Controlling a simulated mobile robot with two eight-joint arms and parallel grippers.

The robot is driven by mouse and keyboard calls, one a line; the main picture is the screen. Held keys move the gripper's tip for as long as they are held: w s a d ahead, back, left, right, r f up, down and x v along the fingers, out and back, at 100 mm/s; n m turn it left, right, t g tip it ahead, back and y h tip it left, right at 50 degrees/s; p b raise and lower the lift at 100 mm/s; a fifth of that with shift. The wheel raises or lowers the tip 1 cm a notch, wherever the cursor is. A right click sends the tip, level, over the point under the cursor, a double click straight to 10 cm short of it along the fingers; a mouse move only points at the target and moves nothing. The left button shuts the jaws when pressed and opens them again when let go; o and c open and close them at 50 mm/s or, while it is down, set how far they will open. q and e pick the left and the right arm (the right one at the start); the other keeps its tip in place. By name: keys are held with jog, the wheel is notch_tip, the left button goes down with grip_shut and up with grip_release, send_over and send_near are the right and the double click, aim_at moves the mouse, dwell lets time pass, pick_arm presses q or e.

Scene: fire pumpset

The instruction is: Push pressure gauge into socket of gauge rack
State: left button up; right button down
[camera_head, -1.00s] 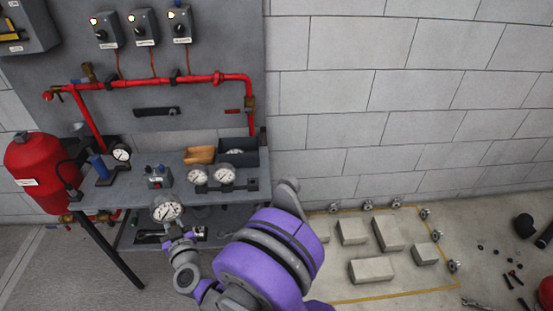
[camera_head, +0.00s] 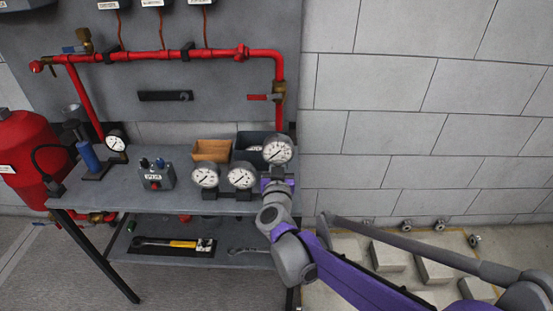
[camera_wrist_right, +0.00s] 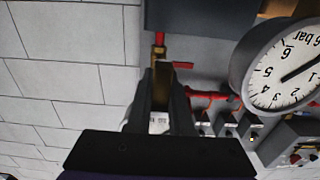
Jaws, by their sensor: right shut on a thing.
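A round white-faced pressure gauge (camera_head: 277,150) stands upright just above my right gripper (camera_head: 277,180), which is shut on it. The dark gauge rack (camera_head: 226,193) on the bench carries a left gauge (camera_head: 205,176) and a middle gauge (camera_head: 241,177). The held gauge is at the rack's right end, slightly higher than those two. The gripper covers that end, so its socket and any contact are hidden. The right wrist view shows the gripper fingers (camera_wrist_right: 160,95) close together and a large gauge face (camera_wrist_right: 288,65) upside down at right; I cannot tell which gauge it is.
Behind the rack are an orange bin (camera_head: 211,150) and a dark bin (camera_head: 250,143). A red pipe (camera_head: 170,57) with a valve runs along the wall panel. A grey control box (camera_head: 155,175) stands left of the rack.

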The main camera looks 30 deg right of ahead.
jog(key=shift+s+a+f, duration=0.1)
jog(key=shift+s+f, duration=0.05)
jog(key=shift+f, duration=0.1)
jog(key=shift+f+b, duration=2.9)
jog(key=shift+f, duration=1.05)
jog(key=c, duration=0.7)
grip_release()
jog(key=shift+c, duration=0.2)
